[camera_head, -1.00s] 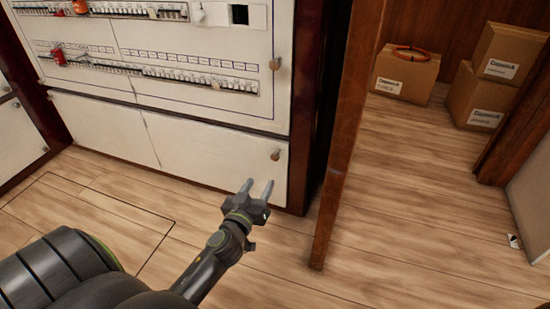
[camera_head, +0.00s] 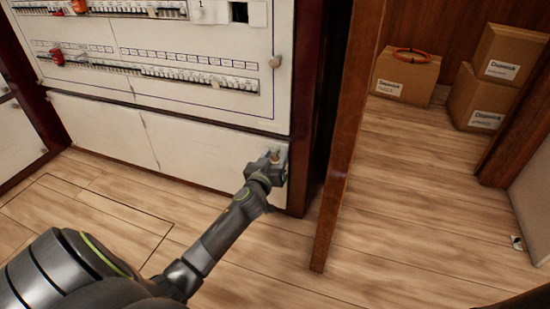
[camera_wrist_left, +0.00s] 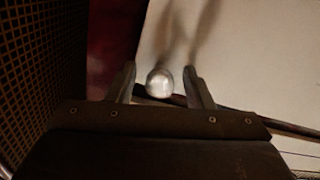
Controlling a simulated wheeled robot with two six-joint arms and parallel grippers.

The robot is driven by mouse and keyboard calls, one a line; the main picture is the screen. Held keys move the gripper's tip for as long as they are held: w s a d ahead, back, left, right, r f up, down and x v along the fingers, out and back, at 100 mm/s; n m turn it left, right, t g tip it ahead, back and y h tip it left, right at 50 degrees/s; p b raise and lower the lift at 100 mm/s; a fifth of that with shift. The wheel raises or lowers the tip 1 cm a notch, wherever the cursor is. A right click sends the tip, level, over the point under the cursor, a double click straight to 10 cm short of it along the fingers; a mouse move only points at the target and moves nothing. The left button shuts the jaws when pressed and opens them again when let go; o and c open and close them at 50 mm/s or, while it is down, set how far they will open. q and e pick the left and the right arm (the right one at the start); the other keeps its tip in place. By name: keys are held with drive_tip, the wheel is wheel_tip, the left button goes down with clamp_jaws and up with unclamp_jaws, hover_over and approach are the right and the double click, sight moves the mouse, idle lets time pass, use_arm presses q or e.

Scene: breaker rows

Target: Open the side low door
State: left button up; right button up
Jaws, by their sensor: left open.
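The low door (camera_head: 190,150) is a white panel under the breaker rows, and it looks closed. Its small round knob (camera_head: 275,154) is near the panel's upper right corner. My left gripper (camera_head: 273,158) is at the knob, with its fingers toward the panel. In the left wrist view the knob (camera_wrist_left: 159,83) shows as a pale ball between the two open fingers of the gripper (camera_wrist_left: 160,88), with gaps on both sides. I cannot tell how far the fingertips are from the panel. My right gripper is not in view.
The breaker panel (camera_head: 190,112) with its own knob (camera_head: 275,62) is above the low door. A brown wooden post (camera_head: 345,140) stands to the right. Cardboard boxes (camera_head: 405,80) are in the room behind. The wooden floor (camera_head: 400,210) in front is clear.

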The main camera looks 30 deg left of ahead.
use_arm(q)
drive_tip(key=shift+c, duration=0.5)
clamp_jaws()
drive_tip(key=shift+s, duration=0.1)
